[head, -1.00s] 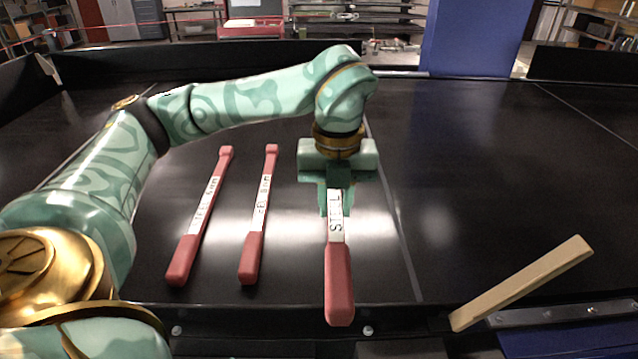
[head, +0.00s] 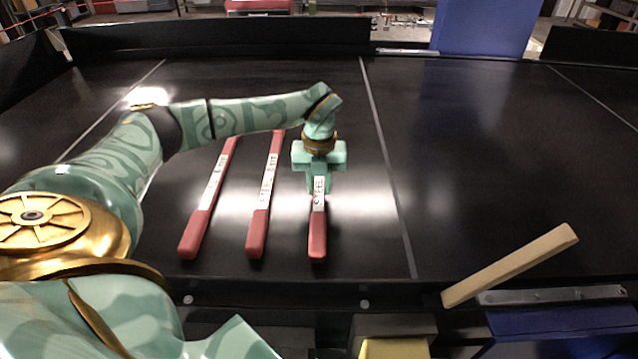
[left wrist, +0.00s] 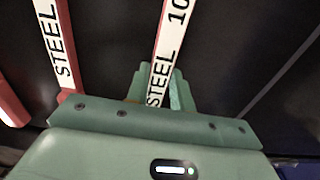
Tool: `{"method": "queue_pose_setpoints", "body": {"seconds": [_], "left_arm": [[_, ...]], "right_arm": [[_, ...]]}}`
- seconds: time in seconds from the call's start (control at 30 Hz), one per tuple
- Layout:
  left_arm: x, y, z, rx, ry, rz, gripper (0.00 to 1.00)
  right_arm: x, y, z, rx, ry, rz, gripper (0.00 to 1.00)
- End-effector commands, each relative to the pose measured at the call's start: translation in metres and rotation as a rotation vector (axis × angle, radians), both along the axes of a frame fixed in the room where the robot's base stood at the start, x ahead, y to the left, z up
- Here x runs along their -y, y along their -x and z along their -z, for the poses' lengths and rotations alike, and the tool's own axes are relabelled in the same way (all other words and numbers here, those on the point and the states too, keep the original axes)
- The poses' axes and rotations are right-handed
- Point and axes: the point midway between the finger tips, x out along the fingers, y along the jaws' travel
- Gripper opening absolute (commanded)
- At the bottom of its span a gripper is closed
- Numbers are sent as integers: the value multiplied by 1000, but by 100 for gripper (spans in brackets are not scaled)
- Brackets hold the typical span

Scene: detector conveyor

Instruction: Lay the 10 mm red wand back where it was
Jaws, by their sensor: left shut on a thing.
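The 10 mm red wand (head: 317,235) has a red handle and a white label; "STEEL 10" reads on it in the left wrist view (left wrist: 167,50). My left gripper (head: 319,184) points down and is shut on this wand at its labelled part. The wand lies lengthwise at the right of two similar red wands, a middle one (head: 264,200) and a left one (head: 208,198). It is roughly parallel to the middle wand and apart from it. Its far end is hidden behind the gripper. I cannot tell whether it touches the belt. My right gripper is not in view.
The black conveyor belt (head: 470,150) is clear to the right, past a pale line (head: 388,160). A pale wooden bar (head: 512,265) slants over the front edge at the right. A dark rail with bolts (head: 270,295) runs along the front.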

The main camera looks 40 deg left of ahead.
Motion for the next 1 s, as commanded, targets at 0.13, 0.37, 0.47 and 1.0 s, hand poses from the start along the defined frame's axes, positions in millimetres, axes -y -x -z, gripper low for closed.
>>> {"method": "queue_pose_setpoints", "body": {"seconds": [0.13, 0.37, 0.47, 1.0], "left_arm": [[-1, 0, 9, 2, -1, -2, 0], [0, 0, 10, 2, -1, -2, 0], [0, 0, 12, 2, -1, -1, 26], [0, -2, -11, 7, -1, -1, 45]], "right_arm": [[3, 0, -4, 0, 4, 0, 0], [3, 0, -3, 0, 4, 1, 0], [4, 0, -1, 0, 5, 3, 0], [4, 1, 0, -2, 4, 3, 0]]}}
